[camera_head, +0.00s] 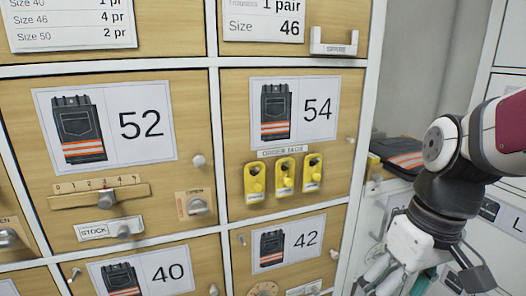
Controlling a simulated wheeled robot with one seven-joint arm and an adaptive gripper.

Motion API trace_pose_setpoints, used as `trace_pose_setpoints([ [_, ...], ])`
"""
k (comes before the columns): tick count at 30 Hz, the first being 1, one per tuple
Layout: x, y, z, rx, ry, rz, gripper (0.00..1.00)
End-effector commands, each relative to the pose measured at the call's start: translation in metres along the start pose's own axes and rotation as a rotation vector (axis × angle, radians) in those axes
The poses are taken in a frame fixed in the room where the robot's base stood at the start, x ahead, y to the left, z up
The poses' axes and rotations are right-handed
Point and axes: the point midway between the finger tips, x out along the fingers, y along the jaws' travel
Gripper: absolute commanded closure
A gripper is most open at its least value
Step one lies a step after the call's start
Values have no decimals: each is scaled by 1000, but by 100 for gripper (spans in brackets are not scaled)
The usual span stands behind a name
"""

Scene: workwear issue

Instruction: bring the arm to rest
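My arm comes in from the right edge, with a maroon and white link and a dark wrist. My gripper (428,276) hangs at the lower right, in front of a white surface. One dark finger part shows on its right side, and the bottom edge of the picture cuts the gripper off. Its fingertips do not show clearly, and something teal shows beside it. I cannot tell whether it holds anything. It is apart from the wooden drawer fronts to its left.
Drawer front 52 (190,100) has a slider scale (100,192) and knobs. Drawer front 54 (342,105) carries several yellow tags (285,175). Fronts 40 and 42 are below. Folded dark trousers with orange stripes (405,158) lie behind my wrist.

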Motion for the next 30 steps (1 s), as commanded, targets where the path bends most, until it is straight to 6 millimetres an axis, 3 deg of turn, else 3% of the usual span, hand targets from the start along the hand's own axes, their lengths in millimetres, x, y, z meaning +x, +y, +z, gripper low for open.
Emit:
trace_pose_setpoints([
  [3,-16,-20,39,67,-5,25,24],
  [9,-26,-39,93,179,-17,63,24],
  [19,-26,-51,151,312,-20,115,24],
  [30,-84,-53,135,306,26,120,24],
])
